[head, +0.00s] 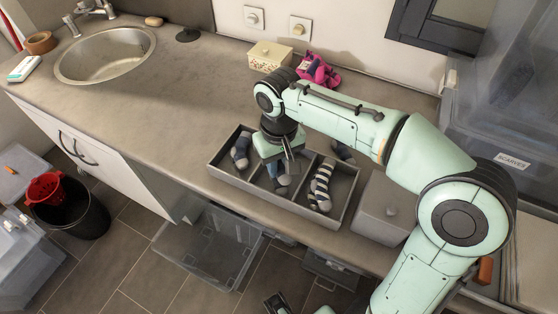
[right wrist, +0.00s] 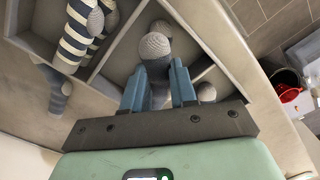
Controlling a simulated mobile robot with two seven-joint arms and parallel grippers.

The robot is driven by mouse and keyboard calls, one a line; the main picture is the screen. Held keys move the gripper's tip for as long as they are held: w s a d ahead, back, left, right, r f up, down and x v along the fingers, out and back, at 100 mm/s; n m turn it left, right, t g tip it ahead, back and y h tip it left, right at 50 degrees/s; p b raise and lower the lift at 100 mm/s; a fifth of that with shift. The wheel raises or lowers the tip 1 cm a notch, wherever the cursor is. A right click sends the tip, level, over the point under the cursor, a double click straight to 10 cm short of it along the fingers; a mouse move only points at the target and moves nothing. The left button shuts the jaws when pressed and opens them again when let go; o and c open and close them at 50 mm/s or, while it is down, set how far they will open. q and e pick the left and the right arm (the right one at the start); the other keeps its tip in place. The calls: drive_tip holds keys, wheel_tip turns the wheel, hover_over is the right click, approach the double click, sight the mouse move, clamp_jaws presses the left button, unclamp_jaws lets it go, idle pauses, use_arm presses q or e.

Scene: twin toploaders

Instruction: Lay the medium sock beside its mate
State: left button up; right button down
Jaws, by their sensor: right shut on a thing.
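The divided tray (head: 258,194) stands on the counter with socks in its compartments. My right gripper (head: 284,166) is down in the middle compartment. In the right wrist view its blue fingers (right wrist: 159,88) are shut on a grey-blue sock (right wrist: 155,48); that sock also shows below the gripper in the head view (head: 282,181). A striped sock (head: 320,187) lies in the right compartment, also in the right wrist view (right wrist: 76,32). A dark sock (head: 240,152) lies in the left compartment. Another dark sock (head: 343,151) lies behind the tray, partly hidden by my arm.
A grey lidded box (head: 385,212) stands close right of the tray. A patterned box (head: 269,56) and a pink item (head: 318,70) stand at the wall. The sink (head: 107,55) is at the far left. The counter between sink and tray is clear.

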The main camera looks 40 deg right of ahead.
drive_tip(key=c, duration=0.8)
unclamp_jaws()
wheel_tip(320, 180, up, 13)
drive_tip(key=p, duration=0.3)
drive_tip(key=shift+r, duration=0.15)
